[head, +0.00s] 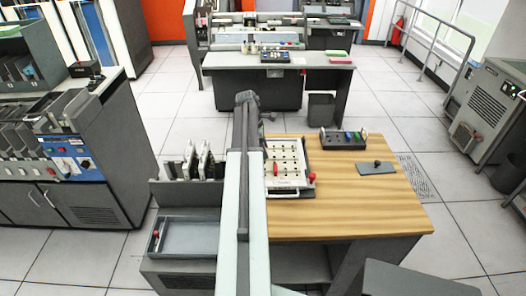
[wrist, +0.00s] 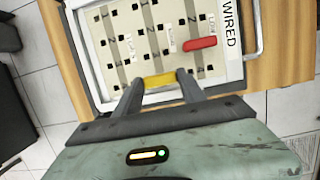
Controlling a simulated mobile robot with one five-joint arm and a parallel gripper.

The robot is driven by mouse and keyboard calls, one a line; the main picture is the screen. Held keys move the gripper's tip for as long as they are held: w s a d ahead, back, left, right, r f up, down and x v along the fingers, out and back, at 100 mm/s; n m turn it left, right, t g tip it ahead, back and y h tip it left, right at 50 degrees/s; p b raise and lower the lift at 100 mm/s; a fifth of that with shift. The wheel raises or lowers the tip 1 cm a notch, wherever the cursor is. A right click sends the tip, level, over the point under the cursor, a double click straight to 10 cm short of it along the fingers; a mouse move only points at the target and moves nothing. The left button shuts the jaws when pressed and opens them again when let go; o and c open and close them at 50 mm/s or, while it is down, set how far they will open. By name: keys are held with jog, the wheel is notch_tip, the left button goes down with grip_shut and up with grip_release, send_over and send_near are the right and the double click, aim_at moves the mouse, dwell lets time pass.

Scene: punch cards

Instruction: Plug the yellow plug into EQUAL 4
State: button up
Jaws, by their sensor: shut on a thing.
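In the wrist view, my gripper (wrist: 160,88) is shut on the yellow plug (wrist: 160,80), one dark finger at each end of it. The plug is over the lower edge of the plugboard (wrist: 73,40), a pale panel with rows of square holes in a white frame. I cannot tell whether the plug touches the panel. A red plug (wrist: 200,43) lies across the panel's right part. The column labels are too blurred to read surely. In the head view, the plugboard (head: 288,190) is on the wooden table; my arm covers its left side, and the yellow plug cannot be made out.
The wooden table (head: 370,215) has free room on its right and front. A grey tray (head: 188,237) is left of my arm.

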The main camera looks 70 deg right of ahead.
jog(key=shift+w, duration=0.2)
jog(key=shift+f+b, duration=1.3)
jog(key=shift+b, duration=0.1)
dwell(1.0)
jog(key=shift+a, duration=0.1)
jog(key=o, duration=1.2)
jog(key=shift+f, duration=0.1)
jog(key=p+v, duration=0.7)
jog(key=shift+r+p, duration=0.3)
jog(key=shift+r, duration=0.15)
